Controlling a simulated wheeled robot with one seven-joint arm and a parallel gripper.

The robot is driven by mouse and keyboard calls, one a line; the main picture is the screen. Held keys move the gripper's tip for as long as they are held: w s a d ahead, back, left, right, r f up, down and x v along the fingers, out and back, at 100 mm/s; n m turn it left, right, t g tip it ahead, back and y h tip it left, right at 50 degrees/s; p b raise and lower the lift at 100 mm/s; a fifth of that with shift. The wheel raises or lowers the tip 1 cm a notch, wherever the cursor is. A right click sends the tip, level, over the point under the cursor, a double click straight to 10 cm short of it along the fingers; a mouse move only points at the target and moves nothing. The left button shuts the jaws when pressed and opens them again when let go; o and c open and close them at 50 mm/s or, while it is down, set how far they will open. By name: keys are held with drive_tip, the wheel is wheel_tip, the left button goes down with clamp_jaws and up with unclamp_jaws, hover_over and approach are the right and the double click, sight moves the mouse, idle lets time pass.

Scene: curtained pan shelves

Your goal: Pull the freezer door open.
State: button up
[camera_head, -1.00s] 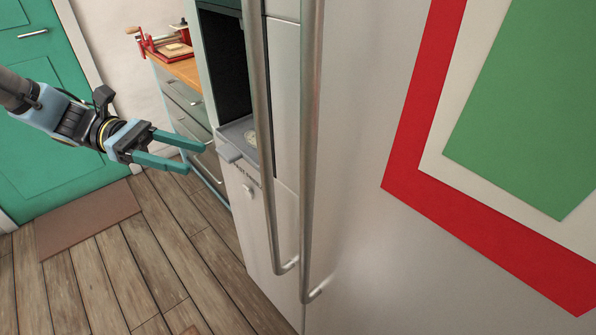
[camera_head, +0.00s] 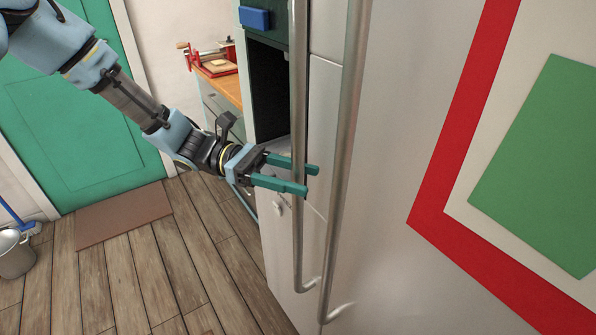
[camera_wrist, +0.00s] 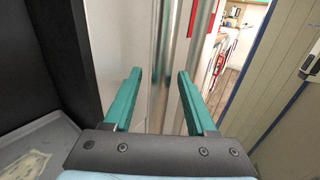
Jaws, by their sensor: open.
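The freezer door is the narrow left door (camera_head: 285,235) of the steel fridge, with a dark dispenser recess in it. It looks closed. Its long vertical bar handle (camera_head: 298,235) runs beside the right door's handle (camera_head: 345,140). My gripper (camera_head: 311,180) is open at the freezer handle, at dispenser height. One finger appears in front of the bar and the other behind it. In the wrist view, my open fingers (camera_wrist: 159,72) have a vertical steel bar (camera_wrist: 167,45) between them. I cannot tell whether either finger touches it.
The dispenser recess (camera_head: 267,90) is just left of the handle. The right fridge door (camera_head: 385,240) carries a red, white and green panel. A wooden-topped cabinet (camera_head: 225,88) stands behind. A green door (camera_head: 75,120), a brown mat (camera_head: 122,215) and a bucket (camera_head: 15,257) are left. Wooden floor is clear.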

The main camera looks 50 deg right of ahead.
drive_tip(key=shift+s, duration=0.1)
drive_tip(key=shift+c, duration=0.4)
clamp_jaws()
idle(1.0)
